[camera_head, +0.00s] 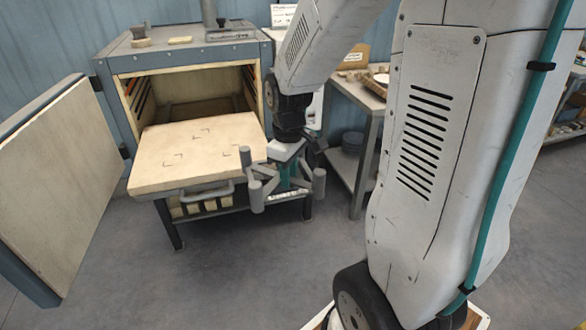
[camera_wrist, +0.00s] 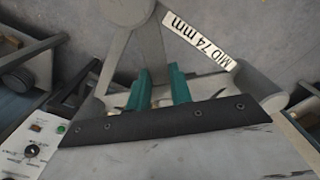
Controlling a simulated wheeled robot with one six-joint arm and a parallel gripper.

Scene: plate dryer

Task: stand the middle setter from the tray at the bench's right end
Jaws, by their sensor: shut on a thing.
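A grey setter (camera_head: 257,197) with arms and thick round posts hangs from my gripper (camera_head: 286,178) in front of the dryer, clear of the floor. In the wrist view the setter (camera_wrist: 122,58) carries a white label reading "MID 74 mm". The teal fingers of my gripper (camera_wrist: 158,92) are shut on it. Part of the setter is hidden behind the fingers and the dark bar. The bench (camera_head: 371,101) stands behind and to the right, partly hidden by my arm. I cannot make out other setters clearly.
The dryer (camera_head: 190,50) is open, its door (camera_head: 62,180) swung out left. Its pale shelf (camera_head: 195,148) is pulled out, bears corner marks and looks empty. A round dish (camera_head: 382,79) and a wooden box (camera_head: 355,57) are on the bench. Open floor lies in front.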

